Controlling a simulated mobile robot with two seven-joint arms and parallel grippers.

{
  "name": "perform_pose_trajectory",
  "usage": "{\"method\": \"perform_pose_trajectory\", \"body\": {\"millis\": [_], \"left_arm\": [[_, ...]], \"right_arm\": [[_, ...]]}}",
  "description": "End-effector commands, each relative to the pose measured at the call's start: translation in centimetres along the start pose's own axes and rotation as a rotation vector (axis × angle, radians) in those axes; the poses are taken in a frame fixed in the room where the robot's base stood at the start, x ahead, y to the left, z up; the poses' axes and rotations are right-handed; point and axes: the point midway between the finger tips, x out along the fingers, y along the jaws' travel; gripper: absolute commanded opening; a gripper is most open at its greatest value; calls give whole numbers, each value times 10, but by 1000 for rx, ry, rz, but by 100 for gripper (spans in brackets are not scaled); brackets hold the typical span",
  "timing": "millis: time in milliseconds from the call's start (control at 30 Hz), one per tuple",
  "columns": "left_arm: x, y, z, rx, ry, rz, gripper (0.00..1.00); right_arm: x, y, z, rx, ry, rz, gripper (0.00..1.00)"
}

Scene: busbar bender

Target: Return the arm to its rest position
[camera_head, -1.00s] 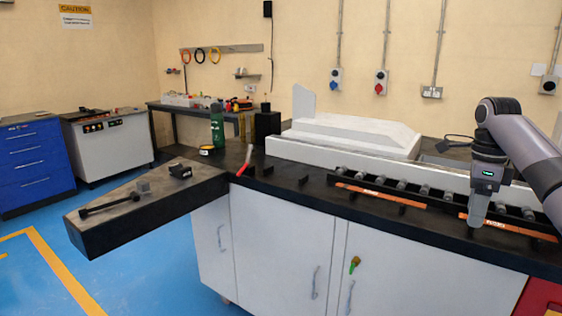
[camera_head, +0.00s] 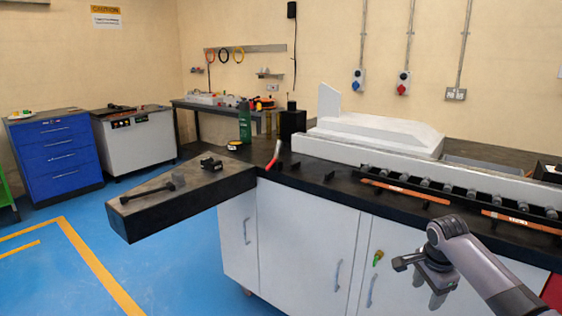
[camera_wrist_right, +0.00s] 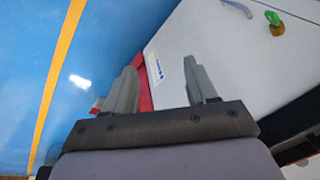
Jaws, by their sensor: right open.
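My right arm (camera_head: 480,265) comes in from the lower right in the head view, folded in front of the white cabinet doors. My right gripper (camera_head: 437,292) hangs below the worktop's height, with its fingers pointing down. In the right wrist view the two grey fingers (camera_wrist_right: 163,85) stand apart with nothing between them. Behind them are the white cabinet front (camera_wrist_right: 235,55) and a red surface (camera_wrist_right: 145,88). My left gripper is in neither view.
The black worktop (camera_head: 345,195) holds copper bars (camera_head: 405,191) along a row of grey rollers. A black block (camera_head: 180,205) juts out to the left. The blue floor (camera_head: 185,275) at left is clear.

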Motion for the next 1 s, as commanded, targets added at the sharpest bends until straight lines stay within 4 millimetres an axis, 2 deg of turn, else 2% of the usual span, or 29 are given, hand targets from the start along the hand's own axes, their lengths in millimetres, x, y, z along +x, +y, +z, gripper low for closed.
{"method": "perform_pose_trajectory", "body": {"millis": [33, 200, 300, 500, 733, 1000], "left_arm": [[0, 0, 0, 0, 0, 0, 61], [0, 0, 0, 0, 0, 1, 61], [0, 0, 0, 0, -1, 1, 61], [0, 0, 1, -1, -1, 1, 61], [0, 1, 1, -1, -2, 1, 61], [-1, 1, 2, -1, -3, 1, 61]], "right_arm": [[21, 8, 18, -82, -9, -19, 57], [73, 32, 69, -349, -24, -124, 57], [96, 51, 98, -493, -29, -191, 57], [128, 96, 152, -748, -21, -336, 57], [137, 154, 198, -989, 44, -502, 57], [119, 223, 226, -1221, 212, -655, 57]]}}
